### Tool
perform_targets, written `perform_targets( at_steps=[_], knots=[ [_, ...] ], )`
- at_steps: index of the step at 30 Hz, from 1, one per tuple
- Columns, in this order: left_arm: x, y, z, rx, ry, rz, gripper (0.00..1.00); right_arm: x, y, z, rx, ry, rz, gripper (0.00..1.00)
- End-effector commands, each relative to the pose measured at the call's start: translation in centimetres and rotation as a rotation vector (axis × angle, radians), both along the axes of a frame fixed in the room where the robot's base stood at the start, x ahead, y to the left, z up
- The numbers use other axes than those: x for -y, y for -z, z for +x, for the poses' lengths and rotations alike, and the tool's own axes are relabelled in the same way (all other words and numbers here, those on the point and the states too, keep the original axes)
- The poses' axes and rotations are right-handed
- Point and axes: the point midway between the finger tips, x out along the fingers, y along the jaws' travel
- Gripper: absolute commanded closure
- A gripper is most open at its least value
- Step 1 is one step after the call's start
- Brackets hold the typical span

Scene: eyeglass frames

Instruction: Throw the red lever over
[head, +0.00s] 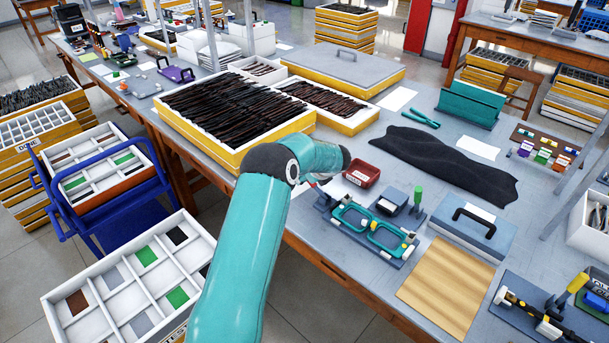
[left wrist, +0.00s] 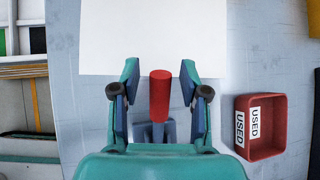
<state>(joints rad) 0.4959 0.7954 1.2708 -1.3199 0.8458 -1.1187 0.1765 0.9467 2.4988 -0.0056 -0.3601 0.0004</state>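The red lever (left wrist: 160,95) stands between the two fingers of my left gripper (left wrist: 160,92) in the left wrist view, on a grey-blue base. The fingers are open, with a narrow gap on each side of the lever. In the head view my teal left arm hides most of the gripper and lever; a small bit of red (head: 312,184) shows beneath the wrist. The lever is beside a blue-grey fixture (head: 392,259) carrying a teal eyeglass frame (head: 385,238). My right gripper is in neither view.
A red bin marked USED (left wrist: 262,148) stands just right of the gripper; it also shows in the head view (head: 362,174). A white sheet (left wrist: 150,35) lies beyond the fingers. A green-handled upright (head: 418,195) and a grey-blue case (head: 470,235) are to the right.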

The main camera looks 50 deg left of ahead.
Motion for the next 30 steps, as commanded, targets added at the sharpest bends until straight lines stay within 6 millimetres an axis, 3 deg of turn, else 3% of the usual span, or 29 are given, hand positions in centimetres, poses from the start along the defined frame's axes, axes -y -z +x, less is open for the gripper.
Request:
perform_targets(
  at_steps=[11, 30],
  knots=[
    [0.5, -0.2, -0.1, -0.002, 0.001, -0.003, 0.54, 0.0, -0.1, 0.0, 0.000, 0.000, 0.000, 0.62],
    [7.3, -8.1, -1.1, -0.001, 0.000, -0.002, 0.54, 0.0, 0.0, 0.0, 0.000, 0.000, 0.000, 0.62]
  ],
)
